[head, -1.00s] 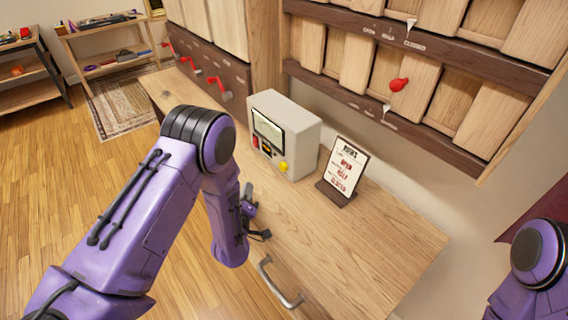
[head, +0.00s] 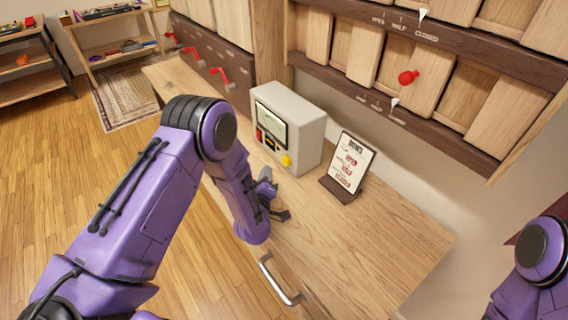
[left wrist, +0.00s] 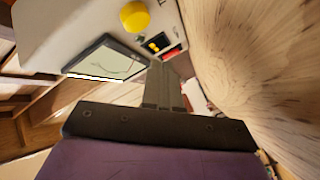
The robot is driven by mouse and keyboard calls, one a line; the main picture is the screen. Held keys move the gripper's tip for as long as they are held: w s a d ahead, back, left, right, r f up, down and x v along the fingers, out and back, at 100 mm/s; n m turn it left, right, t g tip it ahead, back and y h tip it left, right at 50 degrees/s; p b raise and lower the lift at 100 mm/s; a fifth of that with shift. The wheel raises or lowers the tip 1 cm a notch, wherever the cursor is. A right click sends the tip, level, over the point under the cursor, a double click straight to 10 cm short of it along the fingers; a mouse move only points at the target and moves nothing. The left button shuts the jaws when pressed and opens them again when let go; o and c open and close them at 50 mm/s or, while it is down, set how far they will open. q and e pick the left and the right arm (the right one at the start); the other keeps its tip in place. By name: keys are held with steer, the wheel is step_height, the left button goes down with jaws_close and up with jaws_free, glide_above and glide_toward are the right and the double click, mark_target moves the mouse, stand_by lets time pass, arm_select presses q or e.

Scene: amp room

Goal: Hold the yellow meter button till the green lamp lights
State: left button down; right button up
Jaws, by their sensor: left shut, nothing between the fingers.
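The grey meter box (head: 297,118) stands on the wooden counter, with a screen on its front. Its yellow button (head: 286,160) sits low on the front at the right, and also shows at the top of the left wrist view (left wrist: 135,16). My left gripper (head: 267,182) is shut and empty, just in front of the meter, below and left of the button. In the left wrist view its fingers (left wrist: 160,82) lie together and appear apart from the button. No lit green lamp can be made out. My right gripper is out of view; only part of that arm shows.
A small sign (head: 349,162) stands on the counter (head: 375,240) right of the meter. A drawer handle (head: 280,281) is at the counter's front. Red levers (head: 219,78) and a red knob (head: 408,77) are on panels behind. The counter's right part is clear.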

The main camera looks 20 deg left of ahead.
arm_select(q)
steer(key=shift+w+d+b, duration=0.2)
steer(key=shift+w+d, duration=0.25)
steer(key=shift+w, duration=0.3)
steer(key=shift+w+d+b, duration=0.2)
steer(key=shift+w+d, duration=0.2)
steer(key=shift+w, duration=0.3)
steer(key=shift+w+d, duration=0.1)
stand_by(0.9)
steer(key=shift+w+d, duration=0.15)
steer(key=shift+w, duration=0.15)
steer(key=shift+w+d+b, duration=0.3)
steer(key=shift+w+b, duration=0.15)
stand_by(2.3)
steer(key=shift+s, duration=0.1)
stand_by(1.2)
steer(key=shift+s+a, duration=0.5)
steer(key=shift+s, duration=0.25)
steer(key=shift+p, duration=0.3)
steer(key=shift+s+a, duration=0.3)
steer(key=shift+s, duration=0.15)
steer(key=shift+s+a+p, duration=0.25)
steer(key=shift+s+a, duration=0.25)
steer(key=shift+s, duration=0.35)
steer(key=shift+s+a+p, duration=0.25)
steer(key=shift+s+a, duration=0.25)
steer(key=shift+s, duration=0.35)
